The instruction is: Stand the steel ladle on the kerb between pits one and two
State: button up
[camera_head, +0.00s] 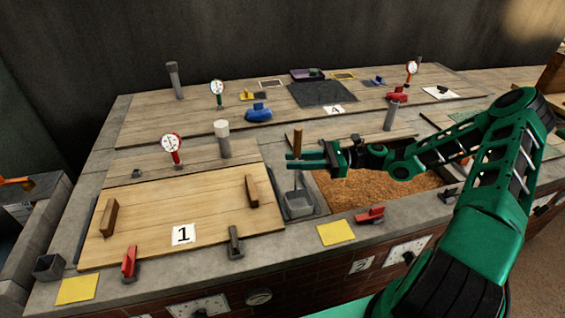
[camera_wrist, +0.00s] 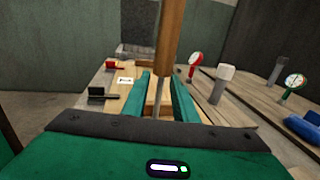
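The steel ladle (camera_head: 297,141) stands upright on the kerb between pits one and two, its wooden handle up and its square grey scoop low on a dark plate. My gripper (camera_head: 290,161) reaches in from the right, above the scoop. In the wrist view the ladle (camera_wrist: 169,40) rises between the fingers of my gripper (camera_wrist: 160,82). The fingers are apart, with gaps on both sides of the thin shaft. Pit one is under a wooden lid (camera_head: 150,215) marked 1. Pit two (camera_head: 380,190) is open and shows brown grain.
Gauges (camera_head: 172,143), a white-capped post (camera_head: 222,140) and a grey post (camera_head: 390,116) stand on the stove top. A yellow pad (camera_head: 335,232) and a red clamp (camera_head: 370,215) lie along the front edge. A blue object (camera_head: 258,114) sits farther back.

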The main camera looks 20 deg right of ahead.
jog(key=s+d, duration=0.2)
jog(key=d, duration=0.6)
jog(key=s+d+f+n+g+h, duration=0.2)
jog(key=s+f+n+g+h, duration=0.2)
jog(key=s+n+g+h, duration=0.45)
jog(key=s+d+r+n+t+h, duration=0.2)
jog(key=s+d+r+h, duration=0.2)
jog(key=s+r, duration=0.4)
jog(key=s+d+r+n+t+h, duration=0.3)
jog(key=s+r, duration=0.6)
jog(key=s, duration=0.6)
jog(key=shift+s+d+r+h, duration=0.2)
jog(key=shift+s+d+h, duration=0.3)
jog(key=shift+h, duration=0.45)
jog(key=shift+w+d, duration=0.1)
jog(key=shift+d, duration=0.05)
jog(key=shift+w+f, duration=0.25)
jog(key=shift+w, duration=0.4)
